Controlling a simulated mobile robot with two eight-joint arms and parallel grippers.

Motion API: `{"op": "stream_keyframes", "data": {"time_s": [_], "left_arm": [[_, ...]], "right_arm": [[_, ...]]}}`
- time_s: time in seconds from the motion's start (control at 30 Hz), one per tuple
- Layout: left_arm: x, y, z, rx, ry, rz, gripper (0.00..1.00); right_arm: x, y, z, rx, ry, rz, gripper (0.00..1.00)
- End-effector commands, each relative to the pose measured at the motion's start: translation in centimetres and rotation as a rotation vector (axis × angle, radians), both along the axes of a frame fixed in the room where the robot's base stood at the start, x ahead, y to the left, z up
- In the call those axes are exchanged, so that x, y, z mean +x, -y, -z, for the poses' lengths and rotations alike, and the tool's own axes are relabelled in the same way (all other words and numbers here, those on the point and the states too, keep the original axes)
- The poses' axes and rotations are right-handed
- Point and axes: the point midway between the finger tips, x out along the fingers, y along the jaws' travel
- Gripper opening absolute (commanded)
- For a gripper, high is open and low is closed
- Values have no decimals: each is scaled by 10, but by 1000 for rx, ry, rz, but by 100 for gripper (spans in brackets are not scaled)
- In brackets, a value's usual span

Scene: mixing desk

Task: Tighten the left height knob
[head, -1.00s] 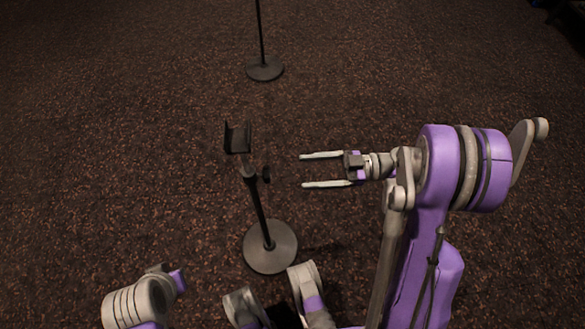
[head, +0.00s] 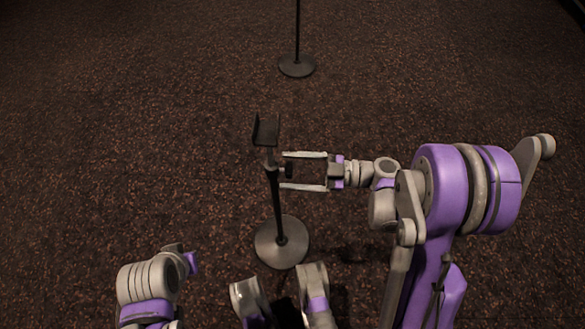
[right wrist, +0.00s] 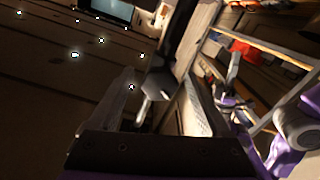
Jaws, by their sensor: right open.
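My right gripper (head: 283,170) comes in from the right, open, with one finger on the far side of the knob and one on the near side. In the right wrist view a dark knob-like shape (right wrist: 158,85) shows between the fingers; contact cannot be told.
A second stand with a round base (head: 297,66) is farther back, its top out of view. The dark speckled carpet (head: 130,130) around both stands is clear. Furniture-like clutter (right wrist: 265,50) shows dimly at the right of the right wrist view.

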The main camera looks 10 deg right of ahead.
Motion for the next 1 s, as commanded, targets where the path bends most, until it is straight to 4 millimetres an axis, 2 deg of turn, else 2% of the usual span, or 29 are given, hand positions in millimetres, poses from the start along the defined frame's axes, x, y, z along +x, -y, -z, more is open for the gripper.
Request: {"op": "stream_keyframes", "data": {"time_s": [0.27, 0.73, 1.0], "left_arm": [[0, 0, 0, 0, 0, 0, 0], [0, 0, 0, 0, 0, 0, 0], [0, 0, 1, 0, 0, 0, 0]], "right_arm": [[1, -2, 0, 0, 0, 0, 81], [0, -1, 0, 0, 0, 0, 0], [0, -1, 0, 9, -27, 0, 0]]}}
